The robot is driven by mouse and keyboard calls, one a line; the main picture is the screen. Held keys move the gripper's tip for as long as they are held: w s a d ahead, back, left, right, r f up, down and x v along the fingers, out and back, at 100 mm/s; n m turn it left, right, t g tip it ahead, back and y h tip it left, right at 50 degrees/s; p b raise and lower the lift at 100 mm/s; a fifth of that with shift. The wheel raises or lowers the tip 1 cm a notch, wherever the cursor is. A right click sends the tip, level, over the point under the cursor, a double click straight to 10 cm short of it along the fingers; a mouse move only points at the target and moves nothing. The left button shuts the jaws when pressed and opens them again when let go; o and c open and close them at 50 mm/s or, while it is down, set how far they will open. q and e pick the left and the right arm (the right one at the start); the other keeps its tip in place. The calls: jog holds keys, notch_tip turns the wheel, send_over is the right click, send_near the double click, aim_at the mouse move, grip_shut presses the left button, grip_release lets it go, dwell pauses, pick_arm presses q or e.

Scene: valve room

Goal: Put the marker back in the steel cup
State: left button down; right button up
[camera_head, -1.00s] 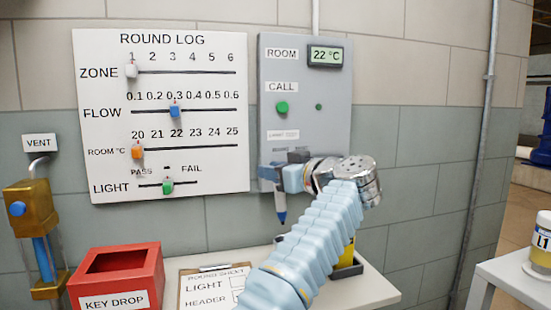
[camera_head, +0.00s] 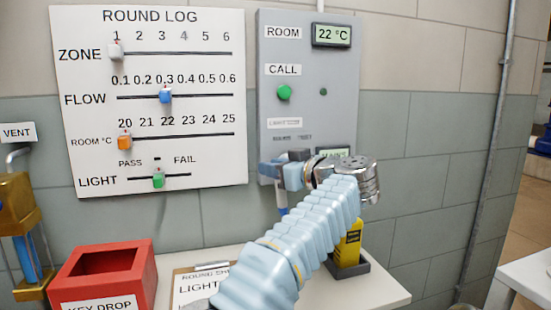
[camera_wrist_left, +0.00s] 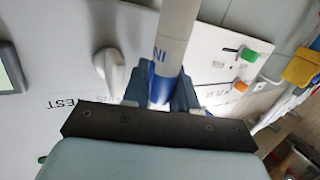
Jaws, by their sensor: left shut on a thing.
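My left gripper (camera_head: 283,178) is shut on the marker in front of the grey wall panel. The marker (camera_head: 283,202) shows only as a short blue and white piece below the fingers, partly behind my arm. In the left wrist view the marker (camera_wrist_left: 177,38) has a white barrel with a blue band and stands out from between the dark blue fingers (camera_wrist_left: 160,92). The steel cup cannot be made out in either view; my left arm covers part of the shelf. My right gripper is not in view.
A white shelf (camera_head: 385,292) holds a red key drop box (camera_head: 140,278), a clipboard (camera_head: 187,285) and a yellow-and-black device (camera_head: 349,245). The round log board (camera_head: 215,60) and grey panel (camera_head: 300,55) are on the wall behind. A brass vent valve (camera_head: 15,205) is at the left.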

aim_at(284, 202)
pick_arm(q)
jog(key=shift+f+b, duration=1.6)
jog(key=shift+f, duration=2.2)
jog(key=c, duration=0.8)
grip_release()
jog(key=v, duration=1.4)
jog(key=shift+p, duration=0.4)
jog(key=shift+w+f, duration=0.1)
